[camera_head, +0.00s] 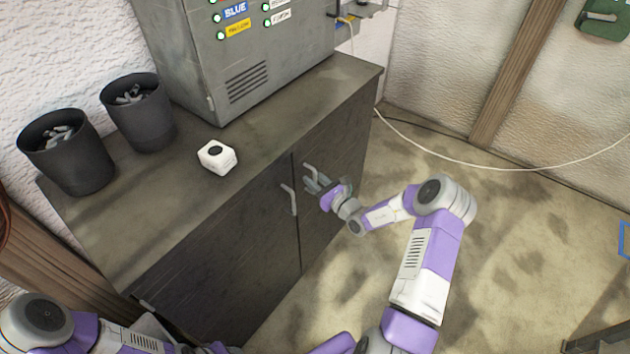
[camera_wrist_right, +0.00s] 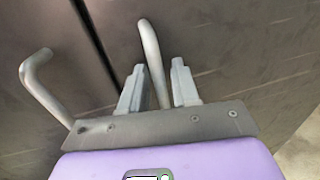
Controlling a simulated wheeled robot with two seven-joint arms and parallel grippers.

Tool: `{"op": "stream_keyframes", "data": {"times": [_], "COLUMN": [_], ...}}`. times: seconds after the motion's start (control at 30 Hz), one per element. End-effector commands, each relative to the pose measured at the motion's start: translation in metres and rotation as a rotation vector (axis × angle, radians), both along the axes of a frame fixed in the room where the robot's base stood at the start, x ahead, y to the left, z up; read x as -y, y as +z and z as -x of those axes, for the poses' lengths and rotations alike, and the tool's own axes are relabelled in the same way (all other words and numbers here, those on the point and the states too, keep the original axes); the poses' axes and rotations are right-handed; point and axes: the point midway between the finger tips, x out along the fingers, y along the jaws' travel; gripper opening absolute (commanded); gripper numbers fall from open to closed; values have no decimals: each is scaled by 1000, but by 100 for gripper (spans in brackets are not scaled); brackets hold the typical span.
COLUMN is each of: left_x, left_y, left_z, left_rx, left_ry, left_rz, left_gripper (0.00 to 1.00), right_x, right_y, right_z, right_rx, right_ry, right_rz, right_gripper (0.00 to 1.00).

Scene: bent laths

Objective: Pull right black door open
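The right black door (camera_head: 338,150) of the dark cabinet looks closed, level with the left black door (camera_head: 235,235). Its grey bar handle (camera_wrist_right: 151,55) stands between the two fingers of my right gripper (camera_wrist_right: 158,85) in the right wrist view. The fingers are apart on either side of the handle, with small gaps showing. In the head view my right gripper (camera_head: 318,183) is at the upper part of the right door and partly hides that handle.
The left door's handle (camera_head: 289,198) is close beside my right gripper; it also shows in the wrist view (camera_wrist_right: 45,90). On the cabinet top (camera_head: 130,225) are two black bins (camera_head: 66,150), a white box with a black button (camera_head: 217,157) and a grey control unit (camera_head: 235,60). Floor to the right is clear.

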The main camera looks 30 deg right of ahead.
Motion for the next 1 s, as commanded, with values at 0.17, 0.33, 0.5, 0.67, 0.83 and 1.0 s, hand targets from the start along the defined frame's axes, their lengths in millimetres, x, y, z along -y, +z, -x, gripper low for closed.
{"op": "stream_keyframes", "data": {"times": [0.17,0.33,0.5,0.67,0.83,1.0], "left_x": [0,0,0,0,0,0], "left_y": [0,0,0,0,-1,-2], "left_z": [0,0,0,0,0,0], "left_rx": [0,0,0,0,0,0], "left_ry": [0,0,0,0,0,0], "left_rz": [0,0,0,0,0,0], "left_gripper": [43,43,43,43,43,43], "right_x": [0,0,0,0,2,9], "right_y": [0,0,0,0,0,0], "right_z": [0,0,0,1,6,20], "right_rx": [0,0,0,0,1,1], "right_ry": [0,1,1,2,26,94], "right_rz": [0,1,1,1,3,5], "right_gripper": [23,0,0,0,0,0]}}
